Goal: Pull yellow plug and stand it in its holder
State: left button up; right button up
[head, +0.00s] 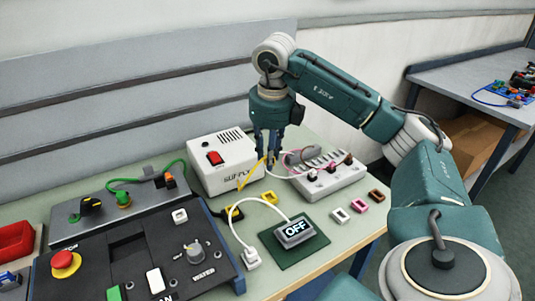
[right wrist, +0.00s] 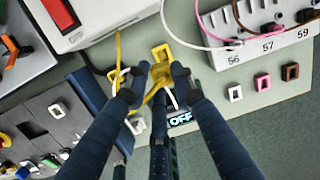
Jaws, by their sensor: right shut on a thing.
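My right gripper (head: 271,166) hangs fingers-down in front of the white supply box (head: 222,162). In the right wrist view its fingers (right wrist: 158,82) are shut on the yellow plug (right wrist: 158,76), which is partly hidden by them. A yellow cord (head: 244,179) runs from the plug towards the supply box. The yellow holder, a small rectangular frame (head: 269,197), lies on the table below the gripper; in the right wrist view it (right wrist: 161,50) shows just beyond the fingertips. The plug appears above the table, apart from the holder. My left gripper is out of view.
A white socket block (head: 345,174) with several plugs stands right of the gripper. White (head: 340,215), pink (head: 359,205) and brown (head: 376,195) holders lie in front of it. An OFF display (head: 295,232) sits on a green mat. A dark control panel (head: 125,245) fills the left front.

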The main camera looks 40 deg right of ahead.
jog(key=shift+f+b, duration=1.5)
jog(key=shift+f, duration=0.65)
grip_shut()
jog(key=shift+d+f+b, duration=0.15)
jog(key=shift+f+b, duration=0.3)
jog(key=shift+f, duration=0.2)
notch_tip(320, 180, down, 2)
jog(key=shift+s+f+b, duration=0.1)
jog(key=shift+b, duration=0.6)
jog(key=shift+f, duration=0.3)
jog(key=shift+f+b, duration=0.75)
jog(key=shift+f, duration=0.1)
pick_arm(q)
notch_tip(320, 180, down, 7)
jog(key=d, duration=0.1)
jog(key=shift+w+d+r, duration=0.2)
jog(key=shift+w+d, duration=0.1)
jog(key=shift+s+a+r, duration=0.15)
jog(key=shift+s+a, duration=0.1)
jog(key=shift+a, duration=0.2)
pick_arm(e)
jog(key=shift+r, duration=0.1)
